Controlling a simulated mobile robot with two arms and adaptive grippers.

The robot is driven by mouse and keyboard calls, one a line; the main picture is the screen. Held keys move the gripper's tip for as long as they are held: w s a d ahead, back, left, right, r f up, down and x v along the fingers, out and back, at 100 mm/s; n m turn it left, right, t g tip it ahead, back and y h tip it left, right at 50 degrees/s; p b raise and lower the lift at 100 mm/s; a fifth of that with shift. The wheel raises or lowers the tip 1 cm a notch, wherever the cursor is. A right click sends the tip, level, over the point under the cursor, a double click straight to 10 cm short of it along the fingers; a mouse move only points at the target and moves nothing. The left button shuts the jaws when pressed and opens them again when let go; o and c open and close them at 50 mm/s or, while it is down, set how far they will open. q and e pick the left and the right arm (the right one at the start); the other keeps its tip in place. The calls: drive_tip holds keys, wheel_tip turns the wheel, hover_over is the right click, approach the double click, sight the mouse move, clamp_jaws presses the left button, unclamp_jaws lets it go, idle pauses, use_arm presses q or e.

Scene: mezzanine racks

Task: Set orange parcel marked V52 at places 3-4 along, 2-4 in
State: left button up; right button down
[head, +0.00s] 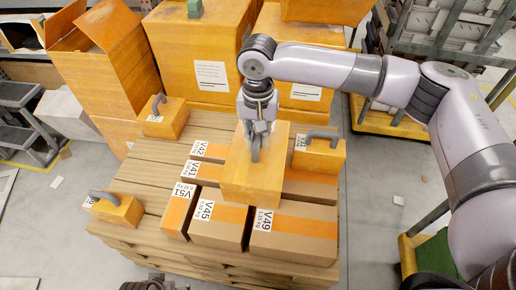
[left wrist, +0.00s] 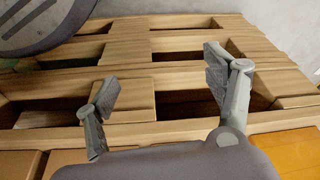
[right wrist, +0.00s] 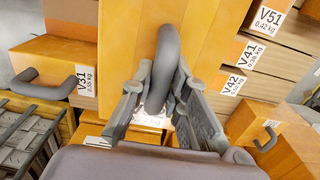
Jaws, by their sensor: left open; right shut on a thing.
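An orange parcel (head: 252,178) with a grey loop handle hangs in my right gripper (head: 258,143). The jaws are shut on its handle (right wrist: 165,62), as the right wrist view shows. Its marking cannot be read. It is over the packed boxes on the wooden pallet (head: 150,178) and hides part of them; its height above them cannot be told. The boxes V45 (head: 217,232) and V49 (head: 295,248) lie in front, V51 (head: 177,211) to the left, V41 (head: 208,174) and V42 (head: 215,154) behind. My left gripper (left wrist: 165,82) is open and empty above pallet slats.
Handled orange parcels stand at the pallet's left front (head: 120,214), back left (head: 166,124) and right, marked V31 (head: 320,160). Large orange cartons (head: 195,45) stand at the back. Bare slats show left of the boxes. A rack (head: 440,30) stands at the back right.

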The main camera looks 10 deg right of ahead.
wheel_tip(320, 180, down, 3)
drive_tip(key=shift+r+b, duration=0.1)
drive_tip(key=shift+b, duration=0.3)
drive_tip(key=shift+f, duration=0.5)
use_arm(q)
wheel_tip(320, 180, up, 3)
drive_tip(key=shift+w+r, duration=0.1)
drive_tip(key=shift+r, duration=0.05)
drive_tip(key=shift+f, duration=0.35)
use_arm(e)
drive_tip(key=shift+f, duration=0.1)
use_arm(q)
drive_tip(key=shift+f, duration=0.1)
